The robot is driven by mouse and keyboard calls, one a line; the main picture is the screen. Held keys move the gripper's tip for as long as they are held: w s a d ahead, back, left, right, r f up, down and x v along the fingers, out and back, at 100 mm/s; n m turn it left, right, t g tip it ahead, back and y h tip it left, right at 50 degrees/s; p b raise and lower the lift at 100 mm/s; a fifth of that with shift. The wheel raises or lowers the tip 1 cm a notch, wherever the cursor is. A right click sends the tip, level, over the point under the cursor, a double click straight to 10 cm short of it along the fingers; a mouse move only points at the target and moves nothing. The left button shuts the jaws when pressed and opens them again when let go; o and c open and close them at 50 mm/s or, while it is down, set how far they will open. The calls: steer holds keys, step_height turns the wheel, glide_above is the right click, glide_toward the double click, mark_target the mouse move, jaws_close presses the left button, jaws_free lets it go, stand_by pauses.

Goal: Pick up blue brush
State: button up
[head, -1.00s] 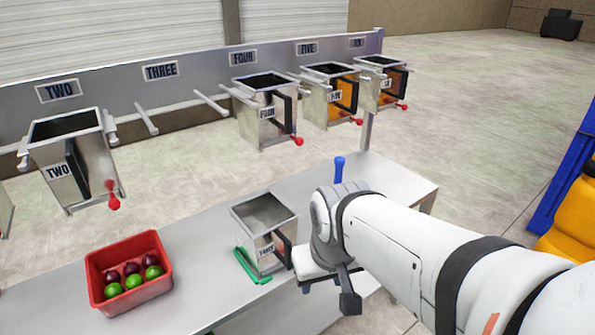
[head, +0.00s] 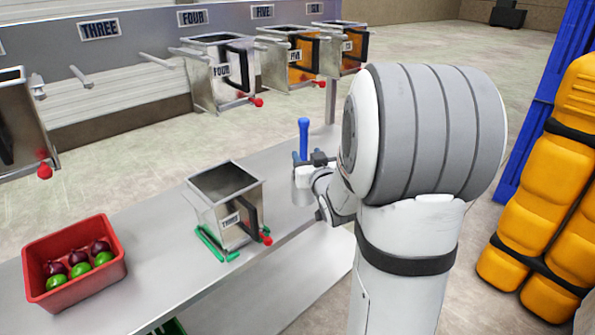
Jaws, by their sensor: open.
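The blue brush (head: 303,136) stands upright toward the far right end of the metal table, its blue handle showing. My gripper (head: 308,160) is at the brush, with dark finger parts beside the lower handle. The jaws are open. The brush's lower end is partly hidden by my gripper, and I cannot tell whether the fingers touch it.
A metal container marked THREE (head: 210,205) stands by a green holder (head: 212,240) on the table (head: 150,210). A red bin (head: 100,283) holds onions and limes. Numbered containers hang on the back rail, including FOUR (head: 205,75). Orange padding (head: 545,200) stands at right.

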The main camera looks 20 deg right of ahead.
mark_target(305, 144)
steer(key=shift+w+d, duration=0.25)
steer(key=shift+w, duration=0.35)
steer(key=w, duration=0.2)
steer(key=w+d, duration=0.1)
steer(key=w, duration=0.1)
steer(key=w+p, duration=0.1)
steer(key=w, duration=0.1)
steer(key=shift+w+d, duration=0.3)
steer(key=shift+r, duration=0.1)
steer(key=shift+c, duration=0.5)
jaws_close()
